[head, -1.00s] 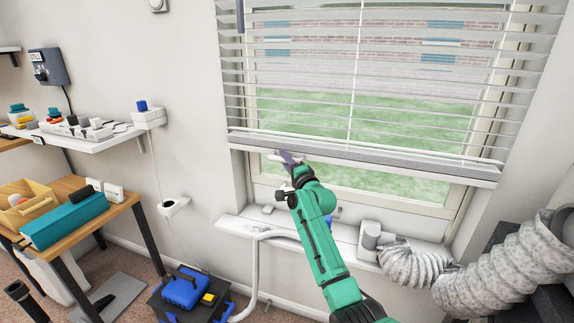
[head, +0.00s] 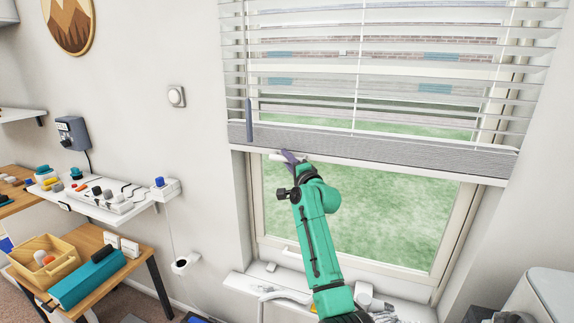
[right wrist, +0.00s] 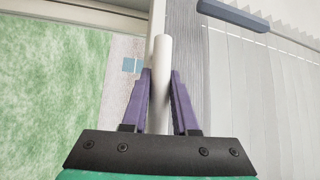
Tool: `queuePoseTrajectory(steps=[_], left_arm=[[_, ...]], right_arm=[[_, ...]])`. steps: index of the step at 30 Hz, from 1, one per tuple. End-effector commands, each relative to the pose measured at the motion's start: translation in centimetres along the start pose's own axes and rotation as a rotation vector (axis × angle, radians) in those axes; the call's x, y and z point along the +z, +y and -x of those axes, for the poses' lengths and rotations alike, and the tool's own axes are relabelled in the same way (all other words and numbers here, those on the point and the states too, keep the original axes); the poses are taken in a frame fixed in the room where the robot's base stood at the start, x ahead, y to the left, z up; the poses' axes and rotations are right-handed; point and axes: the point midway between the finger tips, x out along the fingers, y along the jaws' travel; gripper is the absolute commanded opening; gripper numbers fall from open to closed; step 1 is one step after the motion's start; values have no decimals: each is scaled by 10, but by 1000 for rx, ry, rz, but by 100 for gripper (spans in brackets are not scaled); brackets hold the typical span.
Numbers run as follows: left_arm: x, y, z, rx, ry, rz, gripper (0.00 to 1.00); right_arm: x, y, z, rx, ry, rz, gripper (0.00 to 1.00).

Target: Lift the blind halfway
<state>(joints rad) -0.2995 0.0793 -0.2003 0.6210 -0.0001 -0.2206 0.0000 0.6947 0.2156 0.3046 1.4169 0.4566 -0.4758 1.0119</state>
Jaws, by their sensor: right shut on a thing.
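The white slatted blind (head: 390,75) hangs over the window in the head view. Several lower slats are gathered in a thick grey stack (head: 350,142) above its bottom rail (head: 430,170). A wide strip of window shows below the rail. My right gripper (head: 290,158) is at the left part of the rail. In the right wrist view its purple fingers (right wrist: 160,95) are shut on a white round bar (right wrist: 163,60) along the blind's bottom edge, seemingly its handle. The wrist view also shows the blind's slats (right wrist: 250,90) to the right. My left gripper is not in view.
A blue-grey wand (head: 249,118) hangs at the blind's left. The window sill (head: 250,283) below holds a pale hose and small items. A wall shelf (head: 100,205) and a wooden table (head: 130,265) stand at the left.

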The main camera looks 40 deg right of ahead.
Motion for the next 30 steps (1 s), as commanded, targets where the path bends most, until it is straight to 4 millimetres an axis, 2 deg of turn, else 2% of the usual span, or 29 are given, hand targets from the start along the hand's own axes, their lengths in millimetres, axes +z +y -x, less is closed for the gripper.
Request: queuePoseTrajectory(steps=[1, 4, 18, 19, 21, 30], left_arm=[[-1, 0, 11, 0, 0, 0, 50], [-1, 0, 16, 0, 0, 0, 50], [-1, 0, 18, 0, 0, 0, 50], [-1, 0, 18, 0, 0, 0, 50], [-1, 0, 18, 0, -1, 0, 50], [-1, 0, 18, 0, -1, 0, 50]], right_arm=[[-3, -15, -2, -6, 3, 0, 0], [-4, -23, -3, -5, 3, 0, 0], [-4, -26, -3, -4, 2, 1, 0], [-4, -26, -3, -4, 2, 1, 31], [-4, -26, -3, -4, 2, 1, 57], [-3, -24, -3, -1, 0, 0, 57]])
